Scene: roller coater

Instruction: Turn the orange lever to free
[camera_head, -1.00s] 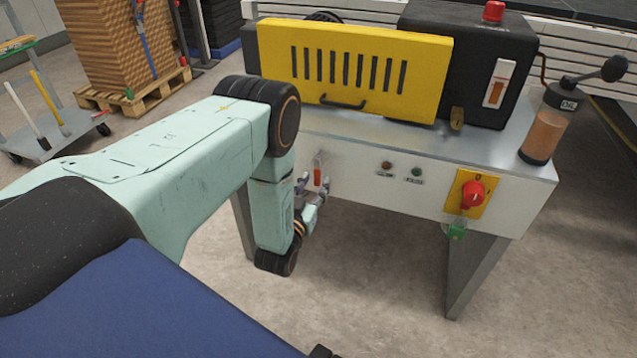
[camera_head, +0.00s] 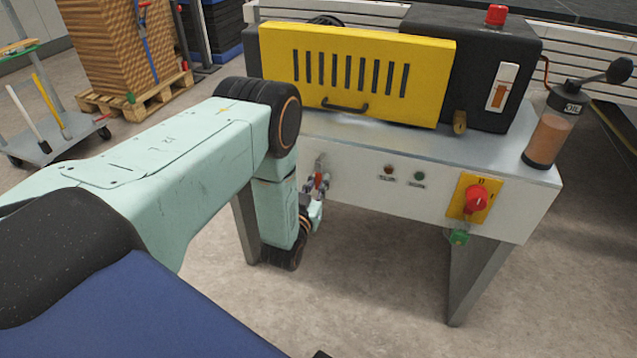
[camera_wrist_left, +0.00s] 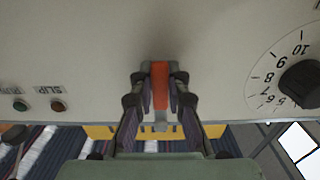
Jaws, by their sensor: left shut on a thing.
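The orange lever (camera_head: 319,181) is on the pale front panel of the roller coater, left of the two indicator lamps. In the left wrist view the lever (camera_wrist_left: 160,84) stands between my fingertips. My left gripper (camera_head: 318,185) is shut on it, with a finger on each side; the gripper also shows in the left wrist view (camera_wrist_left: 160,92). Any marking for the lever's positions cannot be read. My right gripper is not in view.
A dark red lamp (camera_head: 389,170) and a green lamp (camera_head: 419,176) sit right of the lever. A red rotary switch (camera_head: 476,199) is farther right. A black dial (camera_wrist_left: 302,84) is beside the lever in the left wrist view. The yellow guard (camera_head: 360,75) stands above.

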